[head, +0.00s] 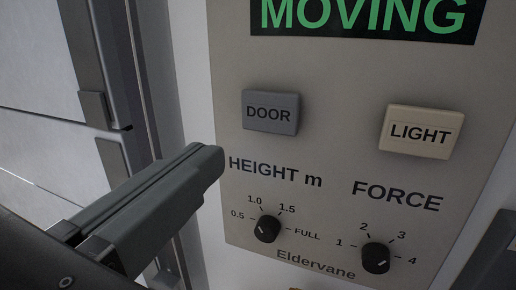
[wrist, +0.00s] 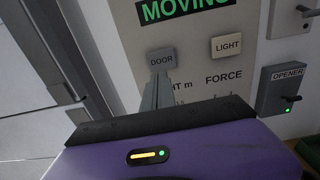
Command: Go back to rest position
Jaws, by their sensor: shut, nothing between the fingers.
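My gripper (head: 205,160) is shut and empty. Its fingertips are in front of the control panel (head: 330,195), left of the "HEIGHT m" label and a little below and left of the grey DOOR button (head: 270,113). In the wrist view the fingers (wrist: 158,85) point up toward the DOOR button (wrist: 161,60); from these views I cannot tell whether they touch the panel. The panel's display (head: 365,16) reads "MOVING" in green. The cream LIGHT button (head: 420,131) is to the right.
Below the buttons are a black HEIGHT knob (head: 267,229) and a FORCE knob (head: 376,258). An OPENER box (wrist: 284,90) with a green light is right of the panel in the wrist view. Door frame and track parts (head: 115,70) stand close on the left.

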